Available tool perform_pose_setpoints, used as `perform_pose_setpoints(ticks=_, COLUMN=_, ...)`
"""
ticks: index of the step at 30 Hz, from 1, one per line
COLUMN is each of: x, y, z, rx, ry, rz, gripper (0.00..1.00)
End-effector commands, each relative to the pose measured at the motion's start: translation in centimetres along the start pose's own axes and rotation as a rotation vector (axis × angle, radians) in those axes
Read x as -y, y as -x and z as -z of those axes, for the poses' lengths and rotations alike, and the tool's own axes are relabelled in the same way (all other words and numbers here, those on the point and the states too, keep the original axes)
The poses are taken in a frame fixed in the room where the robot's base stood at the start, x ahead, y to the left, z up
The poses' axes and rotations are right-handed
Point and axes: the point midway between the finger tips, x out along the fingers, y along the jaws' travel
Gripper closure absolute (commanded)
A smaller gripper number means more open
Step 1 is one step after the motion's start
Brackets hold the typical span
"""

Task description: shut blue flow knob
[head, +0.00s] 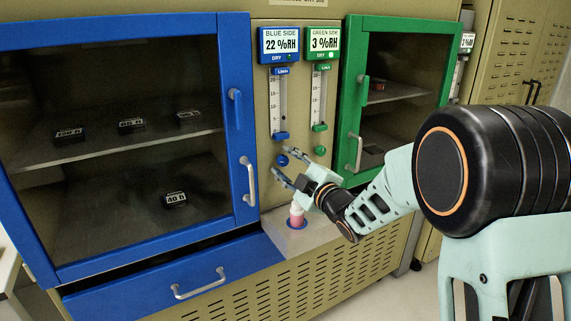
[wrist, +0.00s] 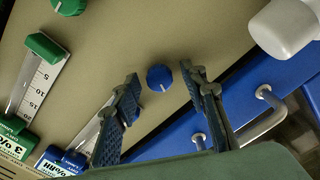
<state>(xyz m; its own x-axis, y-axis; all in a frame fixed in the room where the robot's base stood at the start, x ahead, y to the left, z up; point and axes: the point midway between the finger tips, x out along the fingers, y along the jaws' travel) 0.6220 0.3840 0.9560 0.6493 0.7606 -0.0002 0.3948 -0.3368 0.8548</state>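The blue flow knob (head: 282,160) is a small round knob on the beige panel, below the blue-side flow meter (head: 280,105). In the wrist view the blue knob (wrist: 160,77) has a pale mark line on its face and lies between my two fingertips in the picture. My gripper (head: 279,163) is open, with its fingers pointing at the panel around the knob. In the wrist view my gripper (wrist: 160,80) shows a gap between each fingertip and the knob. I cannot tell how far the tips are from the panel. The blue-side display (head: 280,45) reads 22 %RH.
The green knob (head: 320,150) sits to the right, below the green-side meter. The blue door (head: 240,100) and green door (head: 352,95), with handles, flank the panel. A blue drawer (head: 120,290) lies below left.

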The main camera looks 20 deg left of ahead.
Motion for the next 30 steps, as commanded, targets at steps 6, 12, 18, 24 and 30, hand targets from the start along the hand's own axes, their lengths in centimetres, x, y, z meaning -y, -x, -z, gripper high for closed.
perform_pose_setpoints(ticks=6, x=-0.01, y=0.03, z=-0.01, rx=0.0, ry=0.0, rz=0.0, gripper=0.73)
perform_pose_setpoints(ticks=12, x=-0.02, y=0.05, z=-0.01, rx=0.0, ry=0.0, rz=0.0, gripper=0.95)
perform_pose_setpoints(ticks=18, x=-0.01, y=0.06, z=-0.03, rx=0.0, ry=-0.004, rz=0.0, gripper=1.0)
perform_pose_setpoints(ticks=24, x=-0.02, y=0.08, z=-0.08, rx=0.0, ry=-0.05, rz=-0.001, gripper=1.0)
perform_pose_setpoints(ticks=30, x=-0.03, y=0.1, z=-0.17, rx=0.001, ry=-0.168, rz=-0.002, gripper=1.0)
